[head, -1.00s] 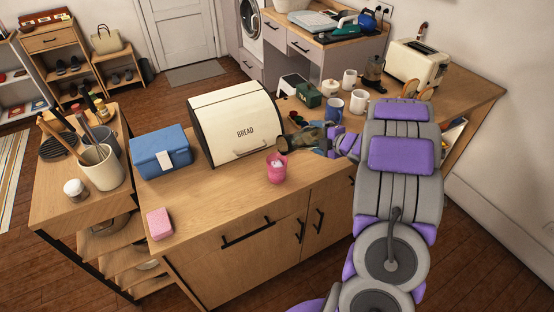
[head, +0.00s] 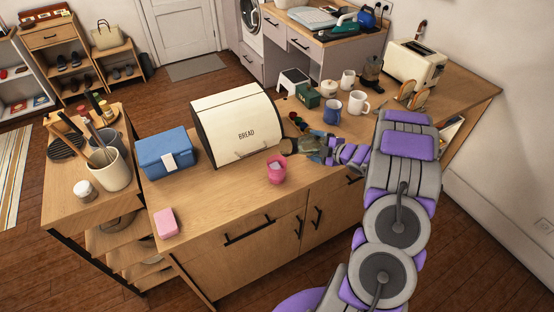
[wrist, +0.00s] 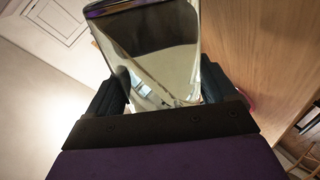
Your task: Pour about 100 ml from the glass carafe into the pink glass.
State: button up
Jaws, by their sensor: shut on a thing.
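My gripper (head: 326,152) is shut on the glass carafe (head: 309,145) and holds it over the counter, tipped far over on its side. Its dark end points left, up and to the right of the pink glass (head: 276,171) in the head view. The pink glass stands upright on the counter in front of the bread bin. I see no stream between them, and the liquid level is too small to tell. In the wrist view, the carafe (wrist: 160,50) fills the space between my two dark fingers, and a sliver of pink shows at its right.
The bread bin (head: 236,128) stands close behind the glass. A blue mug (head: 332,111), a white mug (head: 359,102) and a green box (head: 306,97) stand behind the carafe. A blue box (head: 166,153) and a pink sponge (head: 166,222) are at the left.

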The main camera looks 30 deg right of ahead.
dwell(0.3)
jog(key=shift+a+r+m+y+p, duration=0.1)
jog(key=shift+m+y+p, duration=0.2)
jog(key=shift+p, duration=0.4)
